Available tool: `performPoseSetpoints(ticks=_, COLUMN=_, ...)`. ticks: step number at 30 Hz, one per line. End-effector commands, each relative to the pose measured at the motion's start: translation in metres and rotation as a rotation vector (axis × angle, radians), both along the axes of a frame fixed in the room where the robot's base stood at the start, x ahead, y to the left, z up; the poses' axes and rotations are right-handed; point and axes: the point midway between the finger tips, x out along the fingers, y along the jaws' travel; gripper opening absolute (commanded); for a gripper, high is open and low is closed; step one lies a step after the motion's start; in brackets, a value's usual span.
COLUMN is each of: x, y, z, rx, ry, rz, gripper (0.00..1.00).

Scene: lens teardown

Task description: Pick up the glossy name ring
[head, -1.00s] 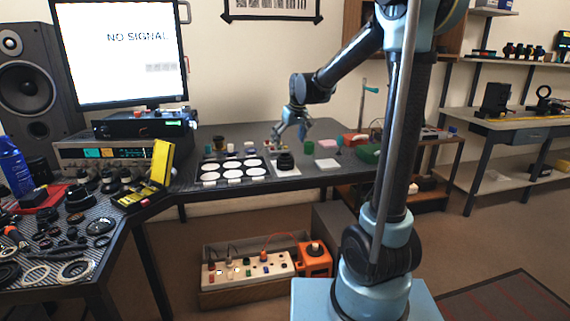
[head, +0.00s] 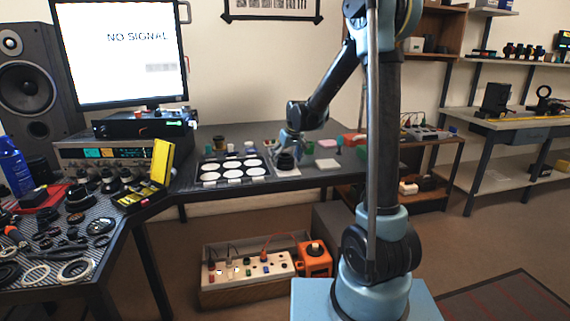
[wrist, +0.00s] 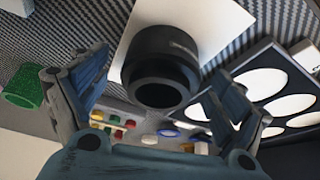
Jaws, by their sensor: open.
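A black cylindrical lens part (wrist: 160,65) with small pale lettering on its side stands on a white sheet (wrist: 205,20). Its dark round opening faces the wrist camera. I cannot tell whether the glossy name ring is a separate piece on it. In the head view the lens part (head: 285,162) is small, near the table's front edge. My gripper (wrist: 158,78) is open, with one finger on each side of the lens part in the wrist view and nothing held. In the head view my gripper (head: 284,150) hangs just above or behind it; contact cannot be told.
A dark tray (head: 232,180) with several white discs lies left of the lens part. A green cylinder (wrist: 27,86) and a tray of small coloured parts (wrist: 122,121) are nearby. A white pad (head: 327,163) lies to the right. A monitor (head: 120,50) stands left.

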Motion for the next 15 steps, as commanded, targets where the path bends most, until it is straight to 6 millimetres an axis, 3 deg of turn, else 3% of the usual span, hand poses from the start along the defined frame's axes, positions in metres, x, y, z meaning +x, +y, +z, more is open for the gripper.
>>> performPoseSetpoints(ticks=12, x=0.0038, y=0.0023, z=-0.0115, rx=0.0, ry=0.0, rz=0.0, gripper=0.9)
performPoseSetpoints(ticks=13, x=0.0038, y=0.0023, z=-0.0115, rx=0.0, ry=0.0, rz=0.0, gripper=0.87)
performPoseSetpoints(ticks=15, x=0.0037, y=0.0023, z=-0.0114, rx=0.0, ry=0.0, rz=0.0, gripper=0.71)
